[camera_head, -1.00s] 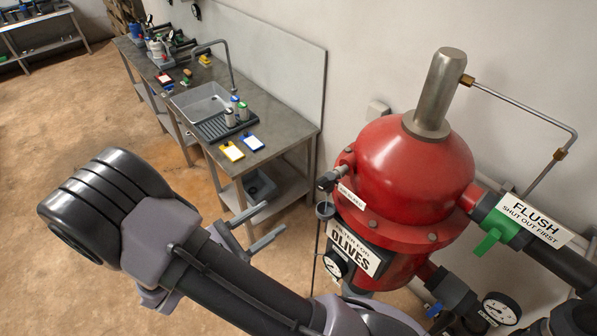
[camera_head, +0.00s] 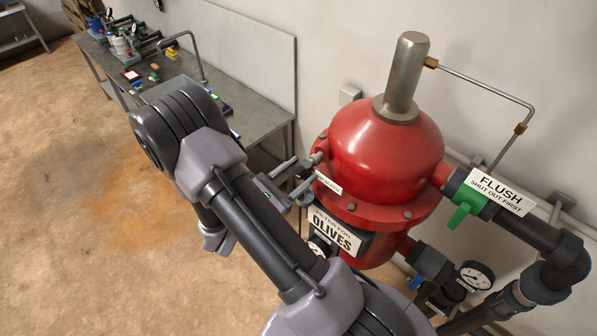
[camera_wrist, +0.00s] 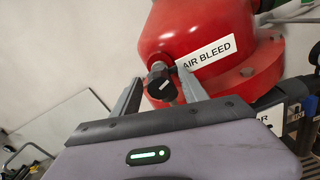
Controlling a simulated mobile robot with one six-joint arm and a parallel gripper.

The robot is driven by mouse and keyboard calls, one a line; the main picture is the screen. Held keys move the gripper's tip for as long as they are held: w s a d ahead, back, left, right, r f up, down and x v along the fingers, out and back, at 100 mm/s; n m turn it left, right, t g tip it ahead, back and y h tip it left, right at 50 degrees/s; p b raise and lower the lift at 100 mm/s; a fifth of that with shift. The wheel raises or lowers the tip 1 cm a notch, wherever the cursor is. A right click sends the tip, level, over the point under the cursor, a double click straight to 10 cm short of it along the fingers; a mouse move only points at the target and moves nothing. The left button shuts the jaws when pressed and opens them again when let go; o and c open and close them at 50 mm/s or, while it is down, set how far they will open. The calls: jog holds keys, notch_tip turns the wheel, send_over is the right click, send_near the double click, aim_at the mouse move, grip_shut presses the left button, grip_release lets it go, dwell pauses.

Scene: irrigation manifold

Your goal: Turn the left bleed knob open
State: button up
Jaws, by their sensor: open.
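The bleed knob (camera_wrist: 161,84) is small and black with a pale mark on its face. It sits on a short stem from the red filter tank (camera_wrist: 200,22), beside the white AIR BLEED label (camera_wrist: 208,54). In the wrist view my gripper (camera_wrist: 159,73) is open, with one finger on each side of the knob and visible gaps. I see no clear contact. In the head view my gripper (camera_head: 301,176) reaches the left side of the red tank (camera_head: 388,150) by its label (camera_head: 328,184); the fingers and arm partly hide the knob there.
A FLUSH pipe with a green handle (camera_head: 466,204) leaves the tank's right side. A pressure gauge (camera_head: 476,276) stands lower right. The OLIVES sign (camera_head: 334,229) is just below my gripper. A metal sink bench (camera_head: 262,120) stands behind; the floor at left is clear.

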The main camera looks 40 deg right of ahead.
grip_shut()
jog(key=shift+f+m+b, duration=0.35)
jog(key=shift+m+b, duration=0.45)
jog(key=shift+b, duration=0.35)
jog(key=shift+m+b, duration=0.7)
jog(key=shift+b, duration=0.05)
jog(key=shift+r+m+b, duration=0.25)
jog(key=shift+m+b, duration=0.2)
jog(key=shift+m, duration=0.25)
jog(key=shift+r, duration=0.1)
grip_release()
